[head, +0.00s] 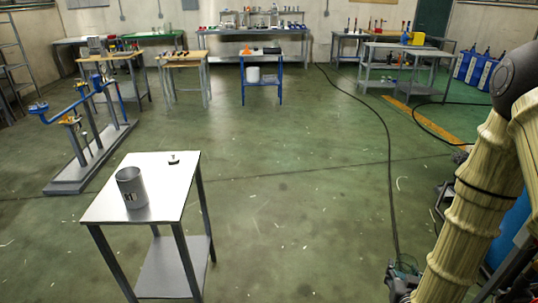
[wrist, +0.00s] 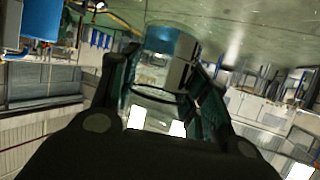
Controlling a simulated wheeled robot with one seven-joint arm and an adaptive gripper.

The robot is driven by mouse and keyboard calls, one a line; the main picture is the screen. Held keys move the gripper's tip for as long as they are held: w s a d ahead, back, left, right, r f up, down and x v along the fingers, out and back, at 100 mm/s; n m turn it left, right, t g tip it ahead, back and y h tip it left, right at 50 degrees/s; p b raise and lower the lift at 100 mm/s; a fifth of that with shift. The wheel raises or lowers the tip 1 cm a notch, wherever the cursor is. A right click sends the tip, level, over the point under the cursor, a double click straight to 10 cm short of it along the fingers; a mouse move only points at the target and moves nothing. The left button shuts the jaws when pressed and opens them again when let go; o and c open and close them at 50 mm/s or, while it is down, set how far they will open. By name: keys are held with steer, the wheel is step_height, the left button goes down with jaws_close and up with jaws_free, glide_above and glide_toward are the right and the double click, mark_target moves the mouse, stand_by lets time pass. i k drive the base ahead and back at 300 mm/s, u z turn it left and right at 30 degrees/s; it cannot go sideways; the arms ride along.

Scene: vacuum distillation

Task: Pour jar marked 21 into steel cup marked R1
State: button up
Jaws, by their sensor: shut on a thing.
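A grey steel cup (head: 131,188) with dark marking on its side stands upright on a small steel table (head: 160,205) at the front left in the head view. The marking looks like R1 but is small. In the wrist view my gripper (wrist: 160,76) is shut on a clear jar (wrist: 158,68), which sits between the two dark fingers. The jar shows blue at its far end and a pale label on its right side; the number cannot be read.
A small dark object (head: 173,160) lies on the table behind the cup. A blue and grey stand (head: 90,130) is to the left. Workbenches (head: 250,35) line the back. A black cable (head: 385,130) runs across the open green floor.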

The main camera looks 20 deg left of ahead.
mark_target(129, 179)
steer(key=z, duration=0.6)
steer(key=i, duration=2.55)
steer(key=u, duration=3.75)
